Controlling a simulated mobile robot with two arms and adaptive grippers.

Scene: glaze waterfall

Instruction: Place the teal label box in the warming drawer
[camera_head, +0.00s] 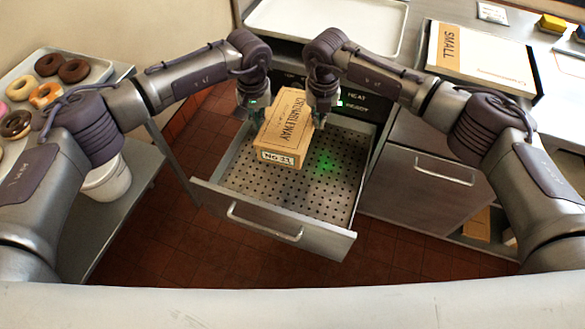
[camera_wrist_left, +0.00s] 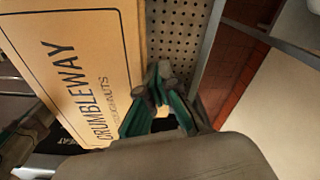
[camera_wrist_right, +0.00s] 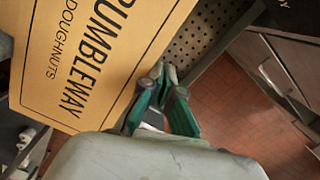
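A tan cardboard box (camera_head: 288,125) printed CRUMBLEWAY is at the left part of the open warming drawer (camera_head: 290,222). Its near face bears a pale label that reads like "No 21"; I see no teal on it. I cannot tell whether it rests on the perforated floor or hangs just above. My left gripper (camera_head: 256,118) is at its left side and my right gripper (camera_head: 319,121) at its right side. In the left wrist view the fingers are together beside the box (camera_wrist_left: 75,70). In the right wrist view they are also together beside the box (camera_wrist_right: 85,50).
The drawer's perforated floor (camera_head: 325,185) is bare to the right, with a green glow. A doughnut tray (camera_head: 88,75) is on the left cart. A white tray (camera_head: 330,22) and a box marked SMALL (camera_head: 485,58) lie on the counter. A closed drawer (camera_head: 425,180) is at right.

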